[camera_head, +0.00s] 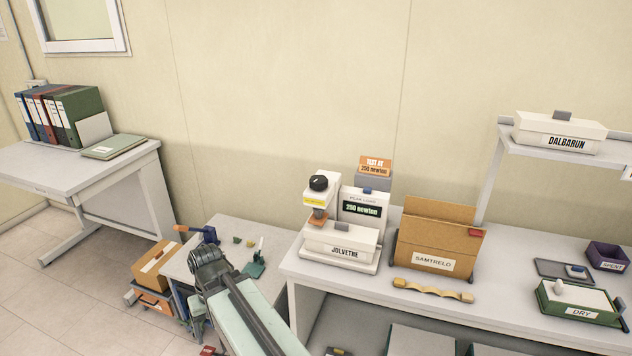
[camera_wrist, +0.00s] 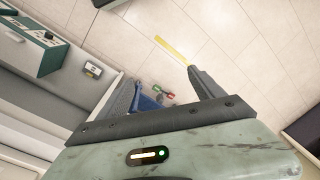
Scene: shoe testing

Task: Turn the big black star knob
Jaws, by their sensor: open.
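The black knob (camera_head: 318,183) sits on top of the white tester (camera_head: 321,201) on the right-hand bench in the head view. It is small there, so its star shape cannot be made out clearly. My arm reaches up from the bottom of the head view, left of and apart from the tester. My gripper (camera_wrist: 168,84) is open in the wrist view, with floor beyond its fingers and nothing seen held. The knob does not show in the wrist view.
A low bench (camera_head: 222,236) with small tools lies beside my arm.

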